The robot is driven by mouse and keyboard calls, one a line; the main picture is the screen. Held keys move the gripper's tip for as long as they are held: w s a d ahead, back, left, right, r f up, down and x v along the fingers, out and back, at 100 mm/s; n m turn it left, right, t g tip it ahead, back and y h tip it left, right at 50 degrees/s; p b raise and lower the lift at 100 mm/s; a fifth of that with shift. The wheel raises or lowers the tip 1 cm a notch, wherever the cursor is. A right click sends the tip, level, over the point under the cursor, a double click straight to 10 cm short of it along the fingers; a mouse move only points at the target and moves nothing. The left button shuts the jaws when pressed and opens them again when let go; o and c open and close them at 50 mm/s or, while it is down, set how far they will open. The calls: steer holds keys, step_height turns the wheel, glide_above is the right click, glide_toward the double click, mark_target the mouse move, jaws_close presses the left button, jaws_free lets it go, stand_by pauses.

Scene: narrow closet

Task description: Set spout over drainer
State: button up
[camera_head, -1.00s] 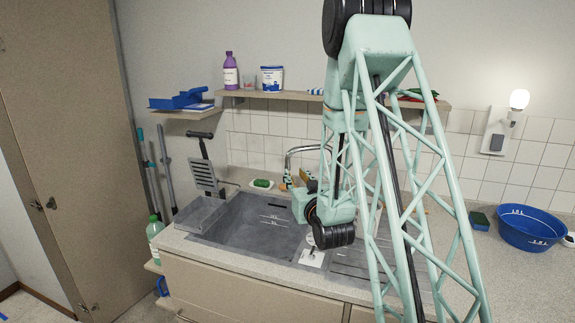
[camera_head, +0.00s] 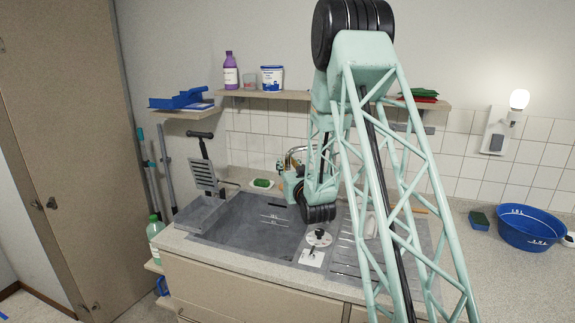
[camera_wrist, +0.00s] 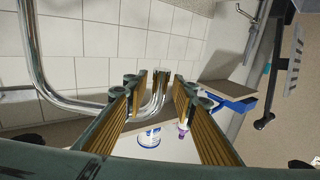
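The chrome spout (camera_head: 297,150) is a bent tube behind the sink basin, partly hidden by my arm. In the wrist view the curved spout (camera_wrist: 62,103) runs from the left and bends up between my fingers. My gripper (camera_wrist: 158,88) is open, with one ribbed finger on each side of the tube's bent end and visible gaps on both sides. In the head view my gripper (camera_head: 287,172) is at the spout, small and partly hidden. The ribbed drainer (camera_head: 345,262) lies right of the basin, partly covered by my arm.
The grey basin (camera_head: 245,228) lies left of the drainer. A green sponge on a dish (camera_head: 262,184) sits behind it. A shelf (camera_head: 290,95) hangs above with a purple bottle (camera_head: 230,72) and a white tub (camera_head: 271,78). A blue bowl (camera_head: 530,228) stands on the right counter.

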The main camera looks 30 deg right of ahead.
steer(key=shift+w, duration=0.1)
steer(key=shift+c, duration=0.7)
jaws_close()
steer(key=shift+s+a, duration=0.1)
steer(key=shift+s, duration=0.1)
